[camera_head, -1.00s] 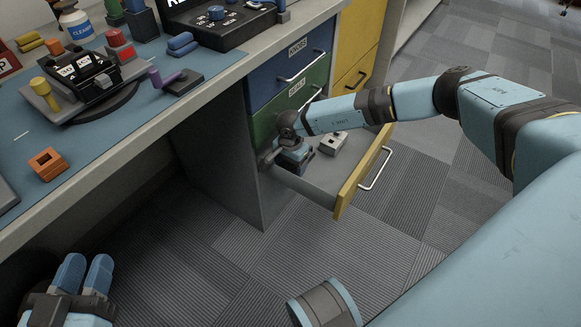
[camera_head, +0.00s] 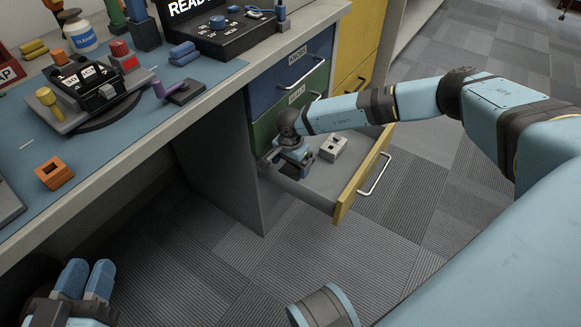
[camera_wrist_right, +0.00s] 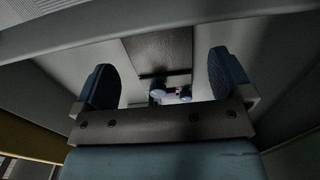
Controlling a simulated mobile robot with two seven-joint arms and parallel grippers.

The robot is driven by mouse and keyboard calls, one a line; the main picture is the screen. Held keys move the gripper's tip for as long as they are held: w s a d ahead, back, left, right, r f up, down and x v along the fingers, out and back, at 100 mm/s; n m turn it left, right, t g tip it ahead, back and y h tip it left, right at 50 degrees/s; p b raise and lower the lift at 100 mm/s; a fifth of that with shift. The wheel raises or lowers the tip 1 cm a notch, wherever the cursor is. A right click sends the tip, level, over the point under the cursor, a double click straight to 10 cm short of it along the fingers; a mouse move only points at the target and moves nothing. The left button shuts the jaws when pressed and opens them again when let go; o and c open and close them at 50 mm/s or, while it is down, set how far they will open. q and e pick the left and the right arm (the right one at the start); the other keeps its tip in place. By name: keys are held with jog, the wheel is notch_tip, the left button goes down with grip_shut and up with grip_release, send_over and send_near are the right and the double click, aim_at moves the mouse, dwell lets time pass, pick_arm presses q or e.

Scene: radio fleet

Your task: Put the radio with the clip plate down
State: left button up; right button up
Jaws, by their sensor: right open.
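My right gripper (camera_head: 291,158) is open, low over the inner left part of the open yellow-fronted drawer (camera_head: 345,200). In the right wrist view its two blue fingers (camera_wrist_right: 163,88) are wide apart, neither touching anything visible. Beyond them is a dark flat rectangular piece (camera_wrist_right: 163,50) with small bluish round parts below it; I cannot tell whether this is the radio with the clip plate. A light grey block with a dark spot (camera_head: 333,148) lies in the drawer right of the gripper. My left gripper (camera_head: 88,278) is open and empty at the lower left.
The desk holds a black device with lit labels on a grey stand (camera_head: 88,90), an orange block (camera_head: 54,173), a purple-handled piece (camera_head: 170,86) and a black READY box (camera_head: 220,35). Closed blue and green drawers are above the open one. Carpet in front is clear.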

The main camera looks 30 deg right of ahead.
aim_at(291, 171)
pick_arm(q)
jog(key=s+n+p, duration=0.1)
jog(key=d+n+p, duration=0.1)
jog(key=p, duration=0.1)
jog(key=shift+s+r, duration=0.3)
jog(key=shift+s, duration=0.05)
pick_arm(e)
notch_tip(291, 171, up, 10)
jog(key=shift+f, duration=0.25)
pick_arm(q)
jog(key=shift+r, duration=0.15)
